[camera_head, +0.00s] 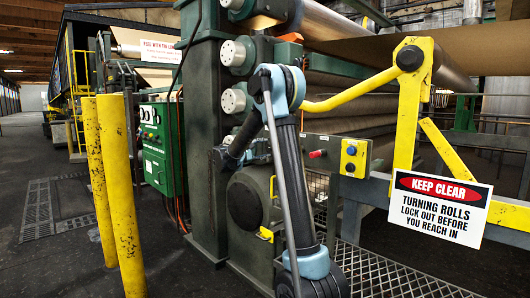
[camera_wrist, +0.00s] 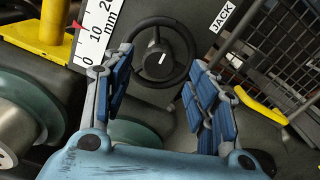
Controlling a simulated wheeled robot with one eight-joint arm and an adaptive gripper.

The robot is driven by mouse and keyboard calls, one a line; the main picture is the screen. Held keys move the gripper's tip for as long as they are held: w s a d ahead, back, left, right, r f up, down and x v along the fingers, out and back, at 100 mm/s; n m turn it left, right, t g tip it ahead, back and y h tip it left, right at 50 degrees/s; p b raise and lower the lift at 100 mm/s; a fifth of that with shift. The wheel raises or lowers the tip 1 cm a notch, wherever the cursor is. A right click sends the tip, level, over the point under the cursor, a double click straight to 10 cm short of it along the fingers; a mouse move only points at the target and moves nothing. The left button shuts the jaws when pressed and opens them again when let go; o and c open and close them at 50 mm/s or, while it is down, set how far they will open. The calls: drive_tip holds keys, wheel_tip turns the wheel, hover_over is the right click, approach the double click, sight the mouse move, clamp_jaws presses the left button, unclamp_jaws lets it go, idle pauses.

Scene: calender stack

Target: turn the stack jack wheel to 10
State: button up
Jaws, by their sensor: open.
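The stack jack wheel (camera_wrist: 183,46) is a black spoked handwheel at the top middle of the wrist view, on a dark panel beside a white JACK label (camera_wrist: 222,17). To its left is a white mm scale (camera_wrist: 97,34) marked 0, 10 and 20. A red pointer (camera_wrist: 78,26) sits at the scale's left edge close to the 10 mark; the exact reading is too small to tell. My gripper (camera_wrist: 160,62) is open and empty, its blue-padded fingers appearing on either side of the wheel. I see no contact with the rim. In the head view my arm covers this area.
A yellow bracket (camera_wrist: 50,25) and large rollers flank the scale. A yellow handle (camera_wrist: 262,104) and mesh guard (camera_wrist: 285,65) lie to the right. In the head view, yellow posts (camera_head: 120,190), a green control box (camera_head: 162,148) and a KEEP CLEAR sign (camera_head: 440,207) stand around the machine.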

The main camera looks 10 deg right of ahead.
drive_tip(key=v, duration=0.9)
drive_tip(key=shift+a, duration=0.15)
drive_tip(key=shift+f, duration=0.1)
drive_tip(key=s+d+f+m+g+y, duration=0.2)
drive_tip(key=s+d+f+g+y, duration=0.15)
drive_tip(key=s+d, duration=0.65)
drive_tip(key=s+d+f+m+g+y, duration=0.3)
drive_tip(key=s+d+f, duration=0.25)
drive_tip(key=s, duration=0.95)
drive_tip(key=s+a+f+m+g+y, duration=0.1)
drive_tip(key=s+a+f+m+y, duration=0.1)
drive_tip(key=s+f, duration=0.6)
drive_tip(key=s+a+f+m+g+y, duration=0.1)
drive_tip(key=s+a+f+m+y, duration=0.2)
drive_tip(key=s, duration=1.3)
wheel_tip(320, 180, down, 6)
drive_tip(key=a+y, duration=0.1)
drive_tip(key=y, duration=0.2)
drive_tip(key=shift+s, duration=0.4)
drive_tip(key=shift+r, duration=0.1)
